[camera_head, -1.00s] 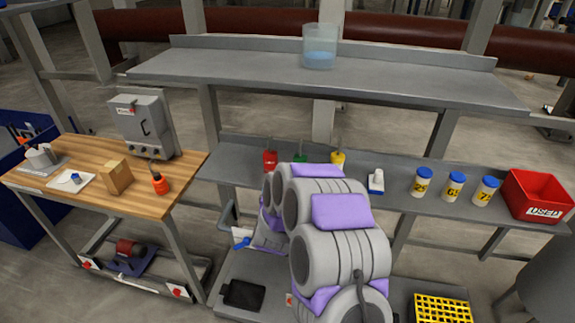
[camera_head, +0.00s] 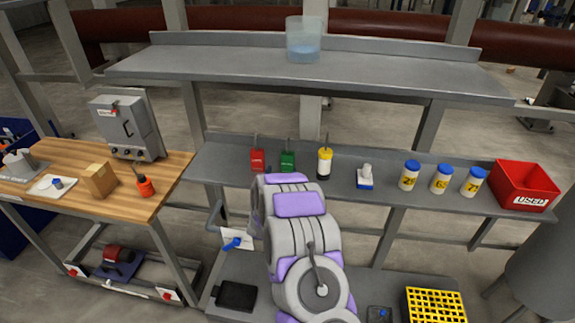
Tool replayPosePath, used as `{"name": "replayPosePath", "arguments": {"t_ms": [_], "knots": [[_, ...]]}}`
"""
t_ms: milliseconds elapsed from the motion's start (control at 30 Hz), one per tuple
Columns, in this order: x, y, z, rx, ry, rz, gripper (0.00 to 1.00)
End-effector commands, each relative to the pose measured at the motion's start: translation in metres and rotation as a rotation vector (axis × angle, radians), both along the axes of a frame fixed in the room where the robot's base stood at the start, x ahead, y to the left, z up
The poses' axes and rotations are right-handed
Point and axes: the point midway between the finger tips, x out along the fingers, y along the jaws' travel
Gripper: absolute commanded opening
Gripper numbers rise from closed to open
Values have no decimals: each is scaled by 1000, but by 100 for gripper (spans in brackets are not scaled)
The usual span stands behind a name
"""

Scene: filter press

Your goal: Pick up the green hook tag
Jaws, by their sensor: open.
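The green hook tag (camera_head: 288,161) stands upright on the lower grey shelf, with a thin dark hook rising from its top. It stands between a red tag (camera_head: 258,160) on its left and a yellow and black one (camera_head: 324,163) on its right. My grey and purple arm reaches up the middle of the picture, and its far end is just below and in front of the green tag. My gripper's fingers are hidden behind the arm's links, so its distance to the tag cannot be seen.
Right along the lower shelf (camera_head: 225,170) are a white and blue item (camera_head: 365,177), three blue-capped jars (camera_head: 441,180) and a red USED bin (camera_head: 524,186). The upper shelf (camera_head: 400,78) holds a clear beaker (camera_head: 303,40). A wooden table (camera_head: 100,207) stands left.

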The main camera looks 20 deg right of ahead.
Motion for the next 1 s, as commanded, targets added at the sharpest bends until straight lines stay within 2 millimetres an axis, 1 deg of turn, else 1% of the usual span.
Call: {"name": "replayPosePath", "arguments": {"t_ms": [100, 200, 467, 667, 800, 1000], "knots": [[13, -9, 0, -1, -3, -1, 85], [20, -14, 1, 0, -4, -1, 85], [28, -21, 0, 2, 0, 0, 85], [44, -41, -2, 0, -2, -1, 85], [57, -48, -1, -1, -3, 0, 85], [62, -51, -1, 1, 0, 1, 85]]}}
